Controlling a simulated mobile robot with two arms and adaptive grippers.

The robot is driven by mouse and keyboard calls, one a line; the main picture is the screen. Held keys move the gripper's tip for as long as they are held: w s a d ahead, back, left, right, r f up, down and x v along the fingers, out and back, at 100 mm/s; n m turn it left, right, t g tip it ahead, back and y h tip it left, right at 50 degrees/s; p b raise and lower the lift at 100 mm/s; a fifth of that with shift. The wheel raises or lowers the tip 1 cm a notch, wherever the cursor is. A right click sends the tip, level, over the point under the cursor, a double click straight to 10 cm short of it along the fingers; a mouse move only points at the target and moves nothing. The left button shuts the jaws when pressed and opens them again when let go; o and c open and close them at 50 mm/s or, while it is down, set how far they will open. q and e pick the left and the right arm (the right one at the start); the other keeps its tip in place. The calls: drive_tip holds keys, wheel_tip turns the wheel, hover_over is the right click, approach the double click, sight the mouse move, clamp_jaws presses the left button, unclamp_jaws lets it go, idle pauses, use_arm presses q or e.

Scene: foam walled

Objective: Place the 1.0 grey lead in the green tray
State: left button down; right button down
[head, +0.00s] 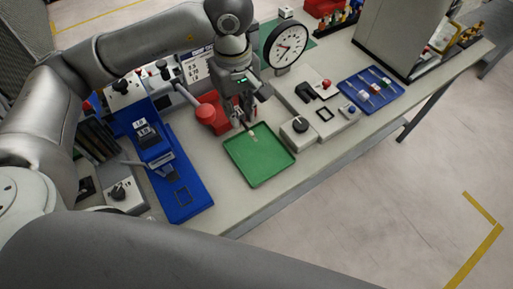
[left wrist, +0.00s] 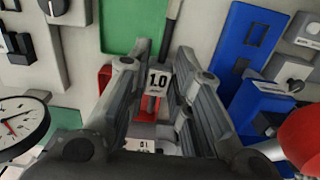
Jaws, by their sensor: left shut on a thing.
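My left gripper (head: 246,124) comes down over the back edge of the green tray (head: 262,172). It is shut on the grey lead (left wrist: 158,80), whose white label reads 1.0 between the fingers in the left wrist view. In the head view the gripper mostly hides the lead. A small pale patch shows just below the fingertips, over the tray's back part; I cannot tell whether it touches the tray. The rest of the tray floor looks empty. The tray also shows beyond the fingers in the left wrist view (left wrist: 122,22). My right gripper is out of view.
A blue fixture (head: 188,198) with dark labelled blocks stands left of the tray. A red object (head: 209,116) is close behind the gripper. A grey box with a black knob (head: 298,130) stands just right of the tray. A round dial (head: 286,44) stands behind.

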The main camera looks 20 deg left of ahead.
use_arm(q)
drive_tip(key=n, duration=0.2)
drive_tip(key=d+n, duration=0.1)
drive_tip(key=shift+w+f+n, duration=0.2)
drive_tip(key=shift+f+n, duration=0.1)
drive_tip(key=f+n, duration=0.1)
drive_tip(key=n, duration=0.4)
drive_tip(key=n+p, duration=0.4)
drive_tip(key=n, duration=2.4)
hover_over(259, 153)
wheel_tip(259, 153, down, 7)
wheel_tip(259, 153, down, 8)
drive_tip(key=p, duration=0.2)
drive_tip(key=shift+a+p, duration=0.1)
drive_tip(key=shift+p, duration=0.3)
drive_tip(key=shift+f, duration=0.6)
